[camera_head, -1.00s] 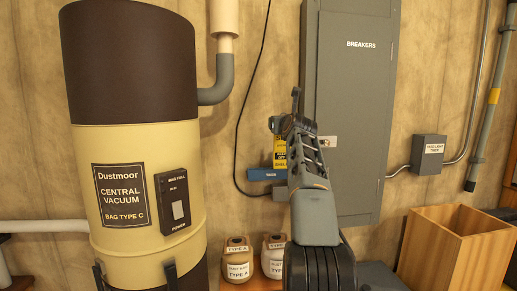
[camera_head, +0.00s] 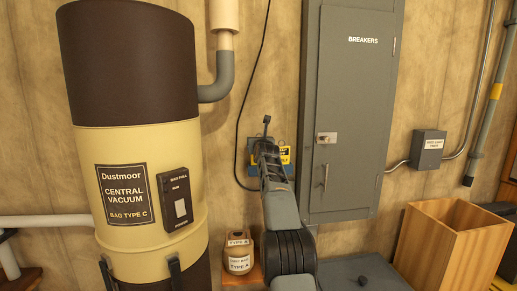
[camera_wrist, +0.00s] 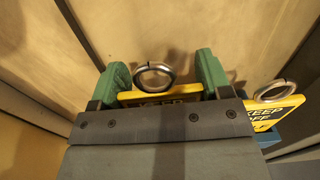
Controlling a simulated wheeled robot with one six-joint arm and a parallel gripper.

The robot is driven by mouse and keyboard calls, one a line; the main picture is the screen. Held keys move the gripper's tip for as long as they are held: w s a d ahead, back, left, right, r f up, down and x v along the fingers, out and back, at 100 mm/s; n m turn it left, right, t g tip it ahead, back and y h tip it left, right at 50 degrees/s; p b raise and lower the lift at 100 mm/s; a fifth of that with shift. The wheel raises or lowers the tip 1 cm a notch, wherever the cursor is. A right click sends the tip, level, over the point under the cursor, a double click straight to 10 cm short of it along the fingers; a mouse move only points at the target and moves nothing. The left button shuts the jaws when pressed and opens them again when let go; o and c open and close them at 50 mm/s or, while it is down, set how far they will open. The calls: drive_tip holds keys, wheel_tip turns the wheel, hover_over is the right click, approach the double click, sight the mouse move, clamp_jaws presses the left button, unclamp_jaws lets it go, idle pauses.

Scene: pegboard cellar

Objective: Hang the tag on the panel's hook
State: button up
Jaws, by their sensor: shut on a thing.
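A yellow tag (camera_wrist: 150,97) with black "KEEP" lettering and a metal ring (camera_wrist: 154,76) at its top is between the green fingers of my gripper (camera_wrist: 165,85). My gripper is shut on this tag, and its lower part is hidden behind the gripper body. A second yellow "KEEP OFF" tag (camera_wrist: 268,114) with its own ring is to the right, by a blue block. In the head view, yellow (camera_head: 285,155) shows beside my gripper (camera_head: 266,122). The grey breaker panel (camera_head: 352,95) is to the right. A small dark upright fitting (camera_head: 325,177), hook or handle, is on its door below a latch.
The blue block (camera_head: 254,158) is at the wall behind my gripper. A vacuum canister (camera_head: 140,150) stands left. A jug (camera_head: 238,254) is below, left of my arm. A wooden box (camera_head: 436,245) is at right. A grey timer box (camera_head: 428,148) is on the wall.

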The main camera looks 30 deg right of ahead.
wheel_tip(320, 180, down, 2)
drive_tip(key=shift+f+b, duration=0.1)
drive_tip(key=shift+b, duration=0.2)
drive_tip(key=shift+f+p, duration=0.2)
drive_tip(key=shift+p, duration=0.2)
drive_tip(key=o, duration=0.9)
drive_tip(key=shift+f, duration=0.1)
